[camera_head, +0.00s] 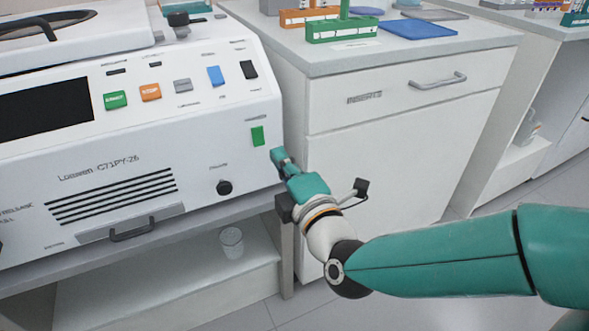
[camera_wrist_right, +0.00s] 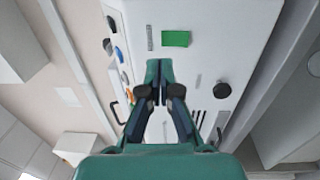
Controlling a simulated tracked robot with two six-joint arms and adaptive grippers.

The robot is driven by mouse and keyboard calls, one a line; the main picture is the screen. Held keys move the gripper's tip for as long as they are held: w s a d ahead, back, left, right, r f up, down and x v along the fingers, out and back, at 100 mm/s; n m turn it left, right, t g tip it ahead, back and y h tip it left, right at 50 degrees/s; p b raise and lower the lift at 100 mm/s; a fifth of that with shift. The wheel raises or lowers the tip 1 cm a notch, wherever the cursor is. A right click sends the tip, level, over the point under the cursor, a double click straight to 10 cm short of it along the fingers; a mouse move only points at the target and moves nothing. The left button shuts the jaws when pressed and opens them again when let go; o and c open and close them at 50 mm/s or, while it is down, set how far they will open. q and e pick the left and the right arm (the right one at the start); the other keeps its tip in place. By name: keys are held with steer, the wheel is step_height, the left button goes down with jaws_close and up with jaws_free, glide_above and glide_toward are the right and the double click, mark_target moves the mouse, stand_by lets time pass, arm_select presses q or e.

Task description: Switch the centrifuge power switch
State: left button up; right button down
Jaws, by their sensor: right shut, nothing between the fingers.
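The white centrifuge (camera_head: 120,190) stands on a bench at the left of the head view. A green switch (camera_head: 258,136) sits alone on the right part of its front; its small label is unreadable. My right gripper (camera_head: 278,154) is shut and empty, its tips just below and right of this switch. A gap from the switch seems to remain, but I cannot tell its depth. In the right wrist view the closed fingertips (camera_wrist_right: 158,66) point toward the panel, with the green switch (camera_wrist_right: 176,39) beyond them. My left gripper is not in view.
A row of coloured buttons, including a blue one (camera_head: 215,76), lies higher on the panel. A black knob (camera_head: 224,187) sits below the switch. A white cabinet (camera_head: 400,140) with racks on top stands at the right. A clear cup (camera_head: 231,242) stands below the bench.

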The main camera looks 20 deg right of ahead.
steer(key=s+b, duration=0.1)
steer(key=s, duration=0.1)
steer(key=s+b, duration=0.2)
steer(key=s, duration=0.1)
steer(key=shift+s+r, duration=0.3)
steer(key=shift+r, duration=0.1)
